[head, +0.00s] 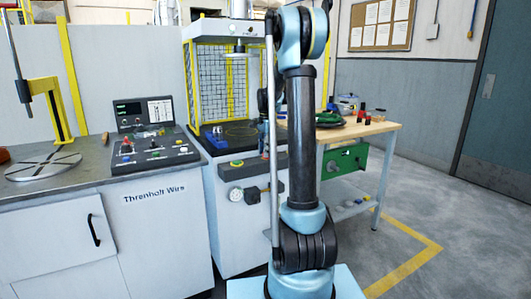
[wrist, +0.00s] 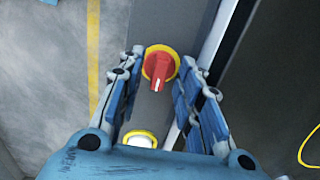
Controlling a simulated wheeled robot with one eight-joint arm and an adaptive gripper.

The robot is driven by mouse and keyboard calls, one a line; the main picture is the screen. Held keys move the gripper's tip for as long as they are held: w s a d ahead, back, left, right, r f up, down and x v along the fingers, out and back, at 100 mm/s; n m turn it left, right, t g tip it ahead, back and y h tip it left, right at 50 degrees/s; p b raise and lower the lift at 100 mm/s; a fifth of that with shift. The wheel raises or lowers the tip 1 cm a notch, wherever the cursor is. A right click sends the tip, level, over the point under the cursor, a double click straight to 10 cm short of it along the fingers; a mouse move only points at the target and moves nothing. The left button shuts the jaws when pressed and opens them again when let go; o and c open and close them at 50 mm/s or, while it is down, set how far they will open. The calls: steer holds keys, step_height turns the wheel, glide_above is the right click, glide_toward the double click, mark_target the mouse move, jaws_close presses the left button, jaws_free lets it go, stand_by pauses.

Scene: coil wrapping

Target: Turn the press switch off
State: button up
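The red rotary switch (wrist: 159,65) on a yellow ring sits on a grey panel in the wrist view. Its handle's white mark points toward the bottom of the picture. My gripper (wrist: 162,68) is open, with one finger on each side of the switch. Gaps show between both fingers and the knob, and nothing is held. In the head view the press (head: 222,70) stands behind my arm, with its grey control panel (head: 252,165) on the front. My arm hides the switch there.
A pale button on a yellow ring (wrist: 140,139) lies below the switch in the wrist view. A console (head: 150,135) stands on the left bench. A wooden table (head: 360,130) with tools is at the right. The floor at far right is clear.

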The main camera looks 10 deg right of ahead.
steer(key=shift+f, duration=0.1)
jaws_close()
stand_by(0.4)
steer(key=n, duration=0.9)
steer(key=shift+w, duration=0.1)
steer(key=n, duration=0.5)
steer(key=shift+n, duration=1.9)
